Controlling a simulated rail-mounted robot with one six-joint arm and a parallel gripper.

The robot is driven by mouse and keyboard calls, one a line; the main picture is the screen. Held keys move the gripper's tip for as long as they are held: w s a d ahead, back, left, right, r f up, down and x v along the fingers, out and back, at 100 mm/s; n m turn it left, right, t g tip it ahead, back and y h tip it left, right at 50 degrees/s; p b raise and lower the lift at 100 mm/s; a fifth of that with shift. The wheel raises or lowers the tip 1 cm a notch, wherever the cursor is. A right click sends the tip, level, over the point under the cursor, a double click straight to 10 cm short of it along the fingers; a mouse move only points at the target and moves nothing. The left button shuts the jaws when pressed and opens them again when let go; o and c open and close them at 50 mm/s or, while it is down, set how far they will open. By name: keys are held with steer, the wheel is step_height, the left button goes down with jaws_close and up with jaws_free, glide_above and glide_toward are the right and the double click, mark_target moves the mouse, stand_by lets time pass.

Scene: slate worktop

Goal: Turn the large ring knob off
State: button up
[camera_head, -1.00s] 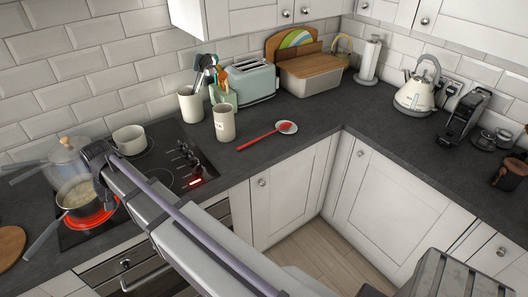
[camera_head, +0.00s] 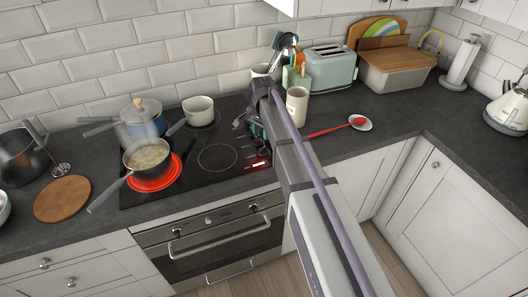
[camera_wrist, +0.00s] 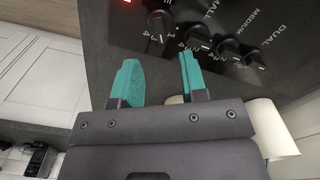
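The black hob's knobs show in a row at the top of the wrist view. The knob (camera_wrist: 160,20) nearest the red light has a label cut off by the frame edge, so I cannot read it fully. The other knobs (camera_wrist: 197,40) carry small, medium and dual labels. In the head view a large ring (camera_head: 153,177) glows red under an open pan, and the red light (camera_head: 262,164) is lit. My gripper (camera_wrist: 158,78) has two teal fingers apart with nothing between them, just short of the knobs. In the head view my gripper (camera_head: 252,128) partly hides the knobs.
A saucepan of food (camera_head: 147,155) sits on the glowing ring, its handle reaching over the front edge. A lidded pot (camera_head: 143,120) and a white pot (camera_head: 199,109) stand behind. A cream canister (camera_head: 297,105) and a red spoon (camera_head: 325,131) are right of the hob.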

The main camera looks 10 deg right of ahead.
mark_target(263, 148)
step_height(263, 148, down, 8)
steer(key=b, duration=0.6)
steer(key=shift+r, duration=0.15)
steer(key=shift+c, duration=0.3)
jaws_close()
